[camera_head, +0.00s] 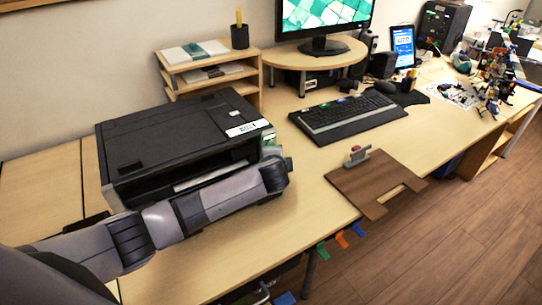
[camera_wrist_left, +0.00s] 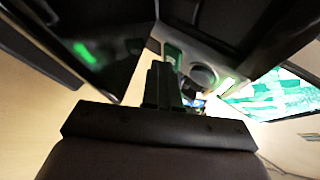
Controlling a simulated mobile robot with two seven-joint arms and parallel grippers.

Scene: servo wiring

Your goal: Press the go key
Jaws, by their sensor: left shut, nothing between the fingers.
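A black printer (camera_head: 175,130) stands on the left part of the desk. A small light control panel with green patches (camera_head: 268,138) shows at its right front corner. My left arm crosses in front of the printer, and its wrist end is just before that panel. In the left wrist view my left gripper (camera_wrist_left: 163,72) is shut and empty, pointing at a grey panel (camera_wrist_left: 190,48). A round dark button (camera_wrist_left: 203,77) lies just right of the fingertips, with light green patches beside it. I cannot read which one is the go key, or tell whether the fingers touch the panel.
A keyboard (camera_head: 348,115) lies to the right of the printer, below a monitor on a round stand (camera_head: 335,52). A wooden board (camera_head: 372,182) with a red-topped clamp sits at the desk's front edge. A small shelf (camera_head: 212,72) stands behind the printer. The desk between printer and board is clear.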

